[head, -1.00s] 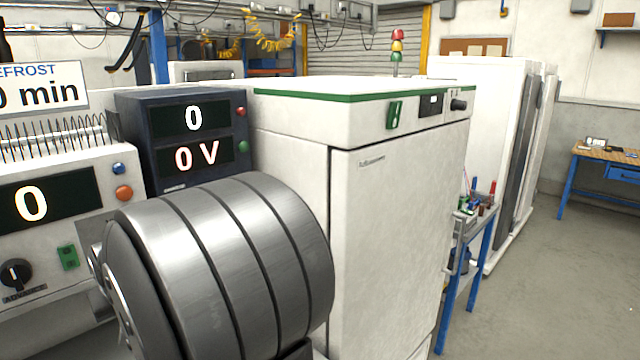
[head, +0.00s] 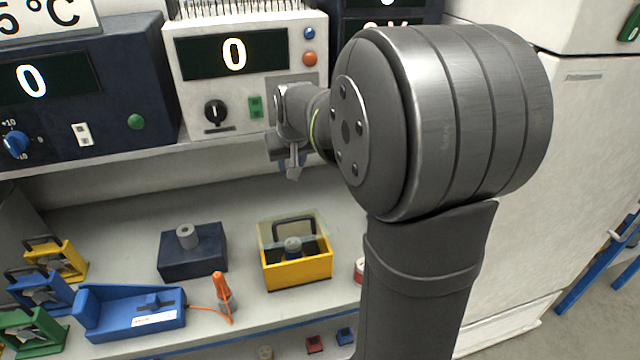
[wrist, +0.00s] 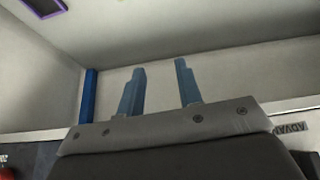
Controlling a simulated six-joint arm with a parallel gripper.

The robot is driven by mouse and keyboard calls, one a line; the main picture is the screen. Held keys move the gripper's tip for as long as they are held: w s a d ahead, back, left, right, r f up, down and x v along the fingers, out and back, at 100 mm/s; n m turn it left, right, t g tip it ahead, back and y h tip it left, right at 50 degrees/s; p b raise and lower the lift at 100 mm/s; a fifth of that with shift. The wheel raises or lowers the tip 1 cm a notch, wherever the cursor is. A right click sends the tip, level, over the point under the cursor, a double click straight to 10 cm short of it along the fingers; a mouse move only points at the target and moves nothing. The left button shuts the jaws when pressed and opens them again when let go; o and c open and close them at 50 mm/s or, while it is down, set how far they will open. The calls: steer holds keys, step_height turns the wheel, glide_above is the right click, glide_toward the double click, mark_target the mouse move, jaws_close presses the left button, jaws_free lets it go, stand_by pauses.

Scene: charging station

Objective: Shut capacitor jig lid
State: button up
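A yellow box (head: 298,275), which looks like the capacitor jig, sits on the bench in the head view. A see-through lid (head: 268,236) rises above its back edge and looks raised. A black handle frame (head: 290,220) shows with it. A grey-topped round part stands inside the box (head: 292,246). My gripper (head: 292,168) is above and behind the box, clear of it. In the wrist view its two blue fingers (wrist: 160,68) stand apart with nothing between them, so it is open. The wrist view does not show the jig.
A dark block with a grey cylinder (head: 193,255) stands left of the jig. An orange-handled tool (head: 222,288) and a blue fixture (head: 132,312) lie at front left. Instrument boxes (head: 250,60) stand on the shelf behind. A red-and-white item (head: 359,270) is partly hidden by my arm.

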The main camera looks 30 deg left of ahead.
steer(key=s+d+r+n+g+h, duration=0.3)
steer(key=s+r+n+g+h, duration=0.3)
steer(key=r+n, duration=0.8)
steer(key=f+n, duration=0.1)
steer(key=f, duration=0.5)
steer(key=s+d+f+n, duration=0.1)
steer(key=f, duration=0.6)
steer(key=s+f+n+t+y, duration=0.1)
steer(key=f, duration=0.6)
steer(key=shift+s+d+f, duration=0.25)
steer(key=shift+d, duration=0.15)
jaws_close()
